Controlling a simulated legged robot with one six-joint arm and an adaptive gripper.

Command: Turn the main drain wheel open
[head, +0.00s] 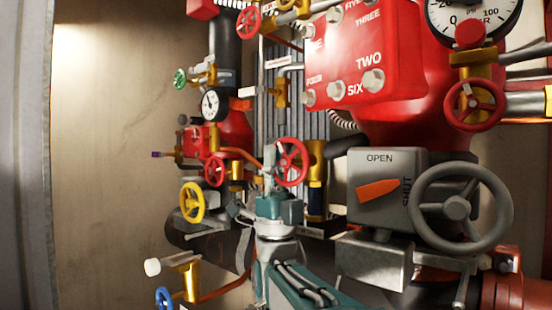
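My teal arm rises from the bottom middle of the head view, and my grey gripper (269,160) points up and away. Its fingers are seen from behind and look narrow; whether they are open or shut is unclear. A red handwheel (304,163) on a brass valve body (317,175) is right beside the gripper, just to its right; contact cannot be told. No readable label marks any wheel as the main drain. A large grey handwheel (505,213) sits at the right on a grey box (370,165) marked OPEN and SHUT, with an orange pointer (377,188) between the words.
Other handwheels are red (474,103), smaller red (214,169), yellow (193,202), green (180,79) and blue (164,298). A red numbered box (365,55) and pressure gauges (211,104) crowd the riser. Copper pipe (225,287) runs low left. Bare wall (105,150) lies left.

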